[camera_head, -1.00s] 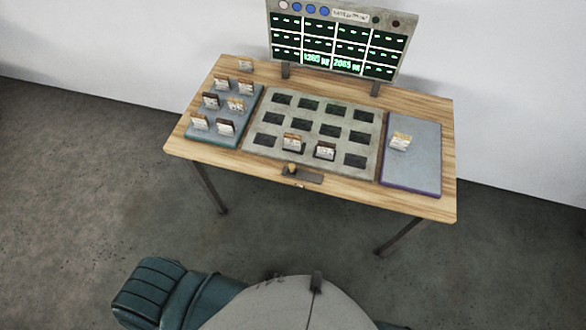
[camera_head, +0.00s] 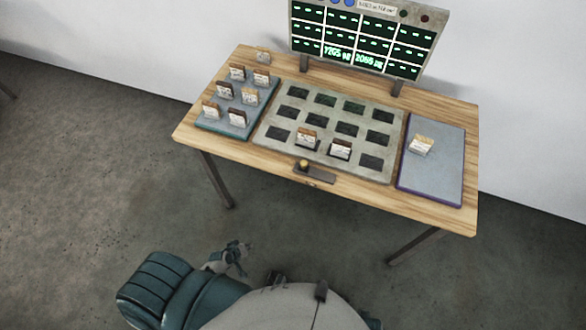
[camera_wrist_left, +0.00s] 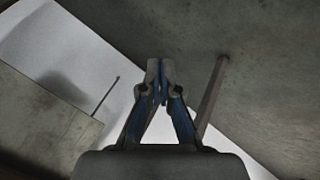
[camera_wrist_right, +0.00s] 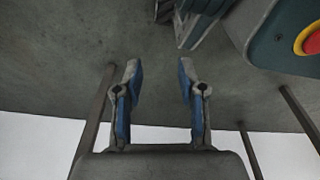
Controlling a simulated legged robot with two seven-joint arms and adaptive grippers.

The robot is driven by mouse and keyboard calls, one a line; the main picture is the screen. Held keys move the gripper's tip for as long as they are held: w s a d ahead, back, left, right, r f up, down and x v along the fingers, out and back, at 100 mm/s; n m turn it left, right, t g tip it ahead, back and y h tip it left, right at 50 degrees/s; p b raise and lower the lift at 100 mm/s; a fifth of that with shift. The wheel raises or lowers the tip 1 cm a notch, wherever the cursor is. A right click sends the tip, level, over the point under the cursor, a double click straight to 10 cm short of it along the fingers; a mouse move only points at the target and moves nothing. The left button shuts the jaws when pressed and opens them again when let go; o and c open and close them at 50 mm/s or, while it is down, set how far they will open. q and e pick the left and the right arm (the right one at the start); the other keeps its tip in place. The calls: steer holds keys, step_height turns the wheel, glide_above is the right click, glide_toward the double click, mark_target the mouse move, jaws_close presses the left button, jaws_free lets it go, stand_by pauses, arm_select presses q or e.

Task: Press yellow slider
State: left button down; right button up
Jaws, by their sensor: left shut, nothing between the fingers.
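The yellow slider (camera_head: 304,163) is a small knob on a dark base (camera_head: 318,174) at the table's front edge, just below the grid panel. My left gripper (camera_head: 240,247) is low in the head view, below and to the left of the slider, in front of the table and apart from it. In the left wrist view its fingertips (camera_wrist_left: 161,68) meet and hold nothing. My right gripper (camera_wrist_right: 158,72) is open and empty in the right wrist view; I cannot make it out in the head view. Neither wrist view shows the slider.
The wooden table (camera_head: 440,217) carries a grid panel (camera_head: 262,138) with two cards standing in it. A left tray (camera_head: 216,128) holds several cards; a right tray (camera_head: 431,180) holds one. A display (camera_head: 362,42) stands behind. Floor in front of the table is open.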

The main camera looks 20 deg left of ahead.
mark_target(304, 166)
arm_select(q)
steer(key=w+a+r+n+t+h+b, duration=0.1)
steer(key=w+a+r+n+t+b, duration=0.15)
steer(key=w+r, duration=0.7)
steer(key=w+d+r+t+h+b, duration=0.1)
steer(key=r+t+h, duration=0.1)
steer(key=r, duration=0.7)
steer(key=w+d+r+n+t+h+b, duration=0.1)
steer(key=w+d+r+t+h, duration=0.1)
steer(key=r, duration=0.7)
steer(key=w+d+r+t+h+b, duration=0.1)
steer(key=r+t+h, duration=0.1)
steer(key=r, duration=0.7)
steer(key=shift+w+d+n+h+b, duration=0.15)
steer(key=shift+d+n+h+b, duration=0.1)
steer(key=shift+n+h+b, duration=0.15)
arm_select(e)
steer(key=w+r, duration=0.3)
steer(key=r, duration=0.5)
steer(key=w+r, duration=0.2)
steer(key=r, duration=0.7)
steer(key=shift+w+a+r+t, duration=0.25)
steer(key=shift+w+a+t, duration=0.1)
steer(key=shift+w+t, duration=0.05)
arm_select(q)
steer(key=shift+w+r, duration=0.1)
